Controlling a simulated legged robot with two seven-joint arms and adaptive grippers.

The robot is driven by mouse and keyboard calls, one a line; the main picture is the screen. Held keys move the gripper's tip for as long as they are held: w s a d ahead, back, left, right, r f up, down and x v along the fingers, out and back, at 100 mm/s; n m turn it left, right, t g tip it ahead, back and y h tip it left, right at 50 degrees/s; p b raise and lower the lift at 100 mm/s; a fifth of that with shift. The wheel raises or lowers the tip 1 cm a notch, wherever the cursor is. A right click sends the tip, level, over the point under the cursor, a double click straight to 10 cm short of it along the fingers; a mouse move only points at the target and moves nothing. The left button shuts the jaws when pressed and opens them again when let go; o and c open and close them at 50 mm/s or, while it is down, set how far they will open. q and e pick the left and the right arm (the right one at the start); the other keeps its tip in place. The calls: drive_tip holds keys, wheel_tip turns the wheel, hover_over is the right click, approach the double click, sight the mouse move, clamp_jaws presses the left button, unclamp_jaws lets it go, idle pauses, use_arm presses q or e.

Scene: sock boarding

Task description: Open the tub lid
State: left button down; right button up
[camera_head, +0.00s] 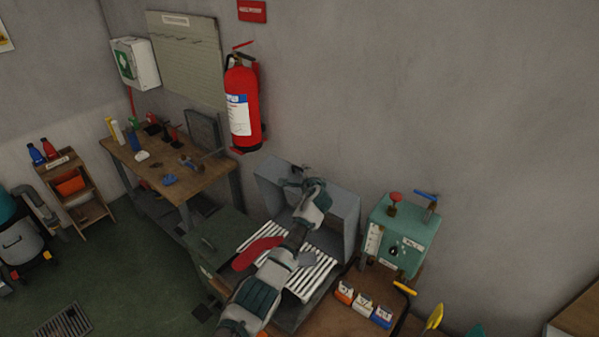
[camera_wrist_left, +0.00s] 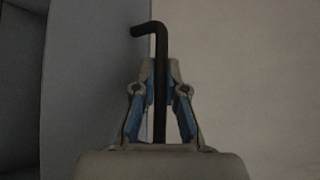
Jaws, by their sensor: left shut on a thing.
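A grey box-shaped cover (camera_head: 343,205), which looks like the tub lid, stands raised at the back of a low grey tub (camera_head: 295,318). White slats (camera_head: 318,272) show in front of it, with a red sock-like shape (camera_head: 257,252) lying on their left side. My left gripper (camera_head: 292,180) is up at the cover's upper left part. In the left wrist view it is shut on a black bent bar (camera_wrist_left: 160,70), which stands upright between the fingers with its hooked end to the left. My arm hides part of the slats and cover. My right gripper is not in view.
A teal box (camera_head: 398,243) with a red knob and blue lever stands to the right. Small labelled bins (camera_head: 363,304) are in front of it. A wooden workbench (camera_head: 200,180) with tools is at the left. A fire extinguisher (camera_head: 243,105) hangs on the wall behind.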

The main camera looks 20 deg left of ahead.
use_arm(q)
drive_tip(key=shift+w+d+f, duration=0.1)
drive_tip(key=shift+w+f, duration=0.05)
drive_tip(key=shift+f, duration=0.05)
drive_tip(key=c, duration=1.2)
unclamp_jaws()
drive_tip(key=shift+r, duration=0.1)
drive_tip(key=v, duration=1.2)
drive_tip(key=shift+d, duration=0.1)
